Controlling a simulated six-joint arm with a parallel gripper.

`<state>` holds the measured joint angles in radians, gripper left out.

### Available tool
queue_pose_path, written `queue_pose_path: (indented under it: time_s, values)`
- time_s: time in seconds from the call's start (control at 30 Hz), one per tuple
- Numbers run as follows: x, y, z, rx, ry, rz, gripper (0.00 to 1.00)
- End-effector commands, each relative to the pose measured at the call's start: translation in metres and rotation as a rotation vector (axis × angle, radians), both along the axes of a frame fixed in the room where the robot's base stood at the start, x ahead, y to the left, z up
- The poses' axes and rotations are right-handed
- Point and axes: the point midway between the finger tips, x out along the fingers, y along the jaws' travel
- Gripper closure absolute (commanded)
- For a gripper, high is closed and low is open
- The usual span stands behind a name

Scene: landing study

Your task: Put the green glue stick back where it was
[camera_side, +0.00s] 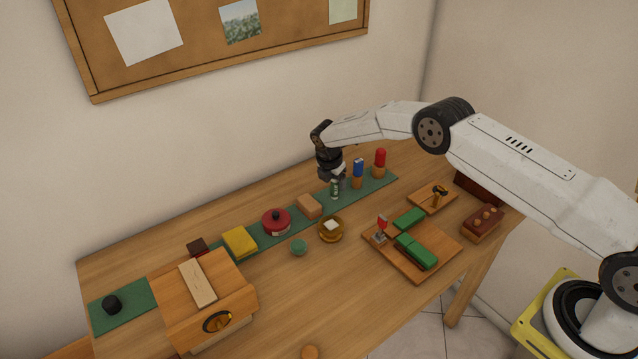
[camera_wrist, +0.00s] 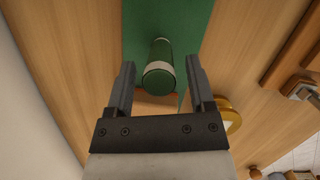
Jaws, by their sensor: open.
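The green glue stick (camera_side: 335,188) stands upright on the green strip (camera_side: 378,185) toward the back of the table, with a pale band around it. In the wrist view my gripper (camera_wrist: 161,72) is open, with a gap on each side of the glue stick. A blue stick (camera_side: 358,168) and a red stick (camera_side: 380,158) stand to its right on orange-brown bases.
A pinkish block (camera_side: 309,206), a red lidded pot (camera_side: 276,222) and a yellow block (camera_side: 239,241) lie left along the strip. A brass dish (camera_side: 331,230) is in front. A wooden board (camera_side: 447,246) holds green blocks.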

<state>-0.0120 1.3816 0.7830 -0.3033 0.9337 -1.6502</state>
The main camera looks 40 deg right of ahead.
Motion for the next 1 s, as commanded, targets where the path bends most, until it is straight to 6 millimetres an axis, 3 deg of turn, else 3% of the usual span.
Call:
queue_pose_path:
  time_s: [0.37, 1.0]
  values:
    - [-0.001, 0.005, 0.025, 0.0, -0.001, 0.0, 0.31]
    - [-0.007, 0.026, 0.11, 0.0, 0.001, 0.0, 0.31]
